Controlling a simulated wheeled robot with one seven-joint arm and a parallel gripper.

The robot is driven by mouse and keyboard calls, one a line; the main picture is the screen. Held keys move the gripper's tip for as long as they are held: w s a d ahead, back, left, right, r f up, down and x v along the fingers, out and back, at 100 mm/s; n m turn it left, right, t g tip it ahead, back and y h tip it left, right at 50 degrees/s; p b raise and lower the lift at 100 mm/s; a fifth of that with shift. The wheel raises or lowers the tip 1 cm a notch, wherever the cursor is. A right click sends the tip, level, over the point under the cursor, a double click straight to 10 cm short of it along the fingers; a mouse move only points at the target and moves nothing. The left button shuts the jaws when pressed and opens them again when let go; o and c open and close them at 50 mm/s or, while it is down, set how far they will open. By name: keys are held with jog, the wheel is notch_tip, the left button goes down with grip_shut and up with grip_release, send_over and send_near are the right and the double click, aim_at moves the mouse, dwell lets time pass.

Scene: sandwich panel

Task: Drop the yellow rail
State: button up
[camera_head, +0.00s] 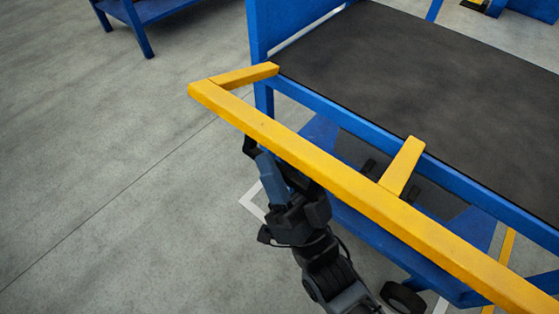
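The yellow rail (320,180) runs diagonally from the upper left to the lower right in the head view, along the near side of a blue cart (460,185). Two short yellow arms join it to the cart's edge, one at the far left end and one near the middle. The right end of the rail runs out of the picture. My gripper (268,158) is just below the rail's near side, left of the middle arm. The rail overlaps the fingertips, so I cannot tell whether they touch it or how far apart they are.
The cart's dark top (400,65) is bare. A wheel (402,297) shows at the lower right, near my arm. Another blue frame (140,15) stands at the upper left. Grey floor (100,170) on the left is clear.

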jog(key=v, duration=0.6)
jog(key=shift+s+d+f, duration=0.15)
jog(key=shift+s+f, duration=0.1)
jog(key=shift+s, duration=0.05)
jog(key=shift+s+d+f, duration=0.15)
jog(key=shift+s+f, duration=0.25)
jog(key=shift+s, duration=0.05)
jog(key=s+d+f+b, duration=0.3)
jog(key=d+f+b, duration=0.1)
jog(key=d+f, duration=0.1)
jog(key=shift+s+f, duration=0.3)
jog(key=shift+f, duration=0.3)
dwell(0.4)
jog(key=shift+d, duration=0.15)
dwell(0.6)
